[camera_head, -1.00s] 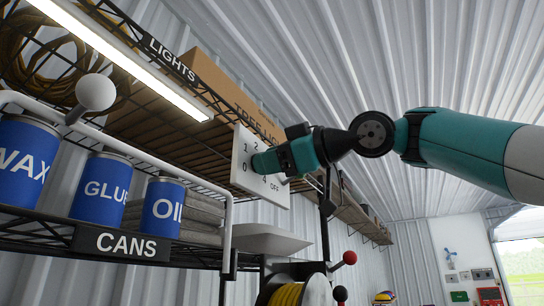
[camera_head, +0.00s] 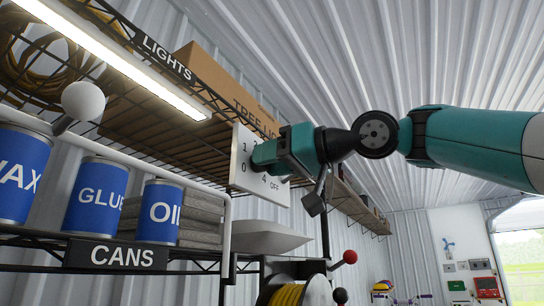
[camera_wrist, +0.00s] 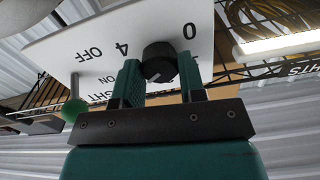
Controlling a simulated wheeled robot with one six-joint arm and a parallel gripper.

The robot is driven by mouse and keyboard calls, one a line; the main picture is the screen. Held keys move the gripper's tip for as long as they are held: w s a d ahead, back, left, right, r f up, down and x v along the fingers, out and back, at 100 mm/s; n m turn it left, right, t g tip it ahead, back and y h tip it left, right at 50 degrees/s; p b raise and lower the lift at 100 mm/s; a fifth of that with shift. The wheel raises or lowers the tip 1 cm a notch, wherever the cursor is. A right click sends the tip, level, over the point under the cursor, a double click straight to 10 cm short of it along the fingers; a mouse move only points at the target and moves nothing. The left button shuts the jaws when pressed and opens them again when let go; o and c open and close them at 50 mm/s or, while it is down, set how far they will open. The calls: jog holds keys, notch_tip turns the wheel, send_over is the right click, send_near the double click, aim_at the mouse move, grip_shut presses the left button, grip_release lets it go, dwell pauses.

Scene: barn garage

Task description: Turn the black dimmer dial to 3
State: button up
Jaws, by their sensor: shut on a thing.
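The black dimmer dial (camera_wrist: 160,60) sits on a white panel (camera_wrist: 95,42) marked with 0, 4 and OFF. The panel also shows in the head view (camera_head: 240,182), with 0, 1, 2, 4 and OFF legible around the dial. My gripper (camera_wrist: 160,78) is shut on the dial, one finger on each side of it. In the head view my gripper (camera_head: 260,156) reaches the panel from the right and hides the dial. A pale mark shows on the dial's face in the wrist view, but I cannot tell which number it points to.
A green-knobbed lever (camera_wrist: 72,108) stands beside the dial. A lit tube lamp (camera_head: 135,66) runs along the LIGHTS shelf. Blue cans (camera_head: 97,195) stand on the CANS shelf at left. A red-knobbed lever (camera_head: 350,257) is below the panel.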

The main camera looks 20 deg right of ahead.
jog(key=shift+m, duration=0.3)
jog(key=o, duration=0.9)
